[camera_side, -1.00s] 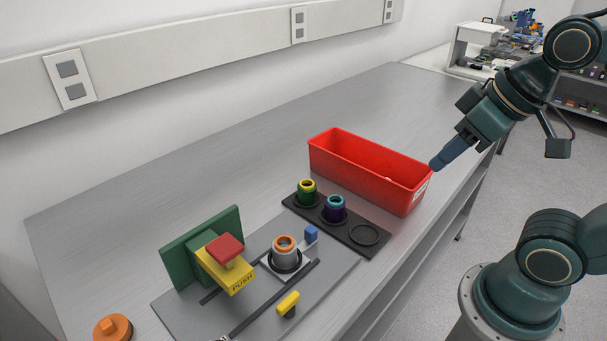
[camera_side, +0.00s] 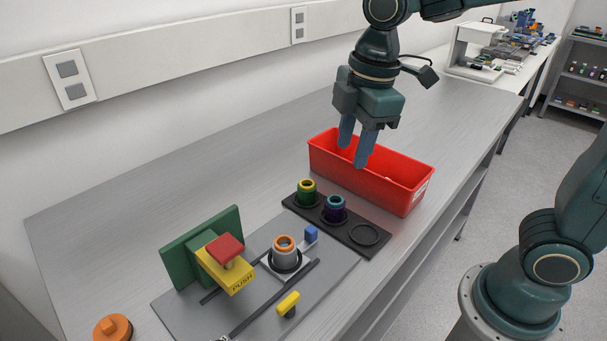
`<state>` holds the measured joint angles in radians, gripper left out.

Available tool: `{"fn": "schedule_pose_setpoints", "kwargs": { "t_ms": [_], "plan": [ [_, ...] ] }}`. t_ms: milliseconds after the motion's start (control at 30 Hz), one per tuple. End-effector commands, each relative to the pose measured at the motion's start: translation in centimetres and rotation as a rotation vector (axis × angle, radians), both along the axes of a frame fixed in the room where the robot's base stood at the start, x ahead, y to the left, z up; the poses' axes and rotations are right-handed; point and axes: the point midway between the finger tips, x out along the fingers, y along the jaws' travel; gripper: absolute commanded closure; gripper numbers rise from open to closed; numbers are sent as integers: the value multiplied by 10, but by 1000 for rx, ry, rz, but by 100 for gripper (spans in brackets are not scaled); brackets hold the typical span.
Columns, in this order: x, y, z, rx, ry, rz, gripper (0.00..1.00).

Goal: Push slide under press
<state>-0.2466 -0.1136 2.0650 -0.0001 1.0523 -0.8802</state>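The slide (camera_side: 267,263) is a light plate between two dark rails on the grey base plate (camera_side: 185,315). It carries a grey part with an orange ring (camera_side: 284,254) in a black seat, and a blue block (camera_side: 311,234) stands at its far right end. The press (camera_side: 222,262) has a green back plate, a yellow body marked PUSH and a red top; it stands left of the slide. The slide is beside the press, not under it. My gripper (camera_side: 354,156) is open and empty, pointing down above the red bin, well up and right of the slide.
The red bin (camera_side: 372,185) stands behind a black rack (camera_side: 349,232) with a green-yellow part (camera_side: 306,191), a purple-teal part (camera_side: 335,207) and an empty ring seat. A yellow handle (camera_side: 288,303) is near the front rail. An orange knob (camera_side: 113,328) sits at bottom left.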

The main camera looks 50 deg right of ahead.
Motion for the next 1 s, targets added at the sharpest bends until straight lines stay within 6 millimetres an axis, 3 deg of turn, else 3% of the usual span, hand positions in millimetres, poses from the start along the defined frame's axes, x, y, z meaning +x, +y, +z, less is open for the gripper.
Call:
{"fn": "schedule_pose_setpoints", "kwargs": {
  "t_ms": [200,400,767,1000],
  "plan": [
    [28,29,-20,-43,79,266,60],
    [41,45,-31,-59,117,411,60],
    [43,48,-35,-63,125,446,60],
    [43,48,-49,-63,126,444,60]
  ]
}}
